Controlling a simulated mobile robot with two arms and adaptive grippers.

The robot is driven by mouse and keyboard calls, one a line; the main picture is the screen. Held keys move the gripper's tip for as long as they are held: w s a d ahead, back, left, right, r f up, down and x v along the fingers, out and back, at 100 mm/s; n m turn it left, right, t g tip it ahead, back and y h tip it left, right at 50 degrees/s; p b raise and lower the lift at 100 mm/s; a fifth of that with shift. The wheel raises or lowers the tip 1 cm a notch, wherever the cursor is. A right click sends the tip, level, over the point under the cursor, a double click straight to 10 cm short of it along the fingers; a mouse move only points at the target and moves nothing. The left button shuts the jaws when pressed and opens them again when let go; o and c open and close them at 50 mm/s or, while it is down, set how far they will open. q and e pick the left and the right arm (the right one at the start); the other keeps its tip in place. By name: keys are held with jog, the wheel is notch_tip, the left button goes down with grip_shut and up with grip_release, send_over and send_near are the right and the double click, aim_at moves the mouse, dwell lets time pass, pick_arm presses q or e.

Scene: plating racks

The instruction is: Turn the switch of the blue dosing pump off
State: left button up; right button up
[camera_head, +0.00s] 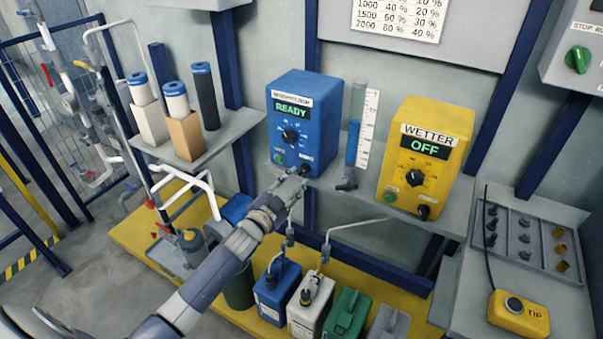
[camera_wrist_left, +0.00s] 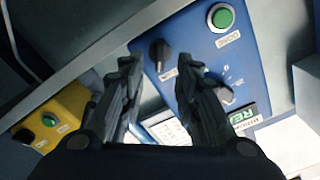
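The blue dosing pump (camera_head: 322,105) stands on the grey shelf, with a display reading READY. Its black dial (camera_head: 290,136) and green button (camera_head: 278,158) are on the front. A small black switch (camera_head: 304,170) is at the lower right of the front, partly hidden by my left gripper (camera_head: 297,181). In the left wrist view, the switch (camera_wrist_left: 158,54) appears between the fingertips of my left gripper (camera_wrist_left: 160,68). The fingers are apart and nothing is held; I cannot tell whether they touch the switch. The switch's label is not readable. My right gripper is not in view.
A yellow wetter box (camera_head: 440,150) reading OFF stands to the right, beyond a clear gauge tube (camera_head: 356,130). Filter cartridges (camera_head: 206,95) stand on a shelf to the left. Several canisters (camera_head: 277,290) stand below. A yellow TIP button box (camera_head: 519,315) is at lower right.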

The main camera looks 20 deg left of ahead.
aim_at(303, 172)
pick_arm(q)
jog(key=shift+w+d, duration=0.2)
jog(key=shift+w, duration=2.2)
grip_shut()
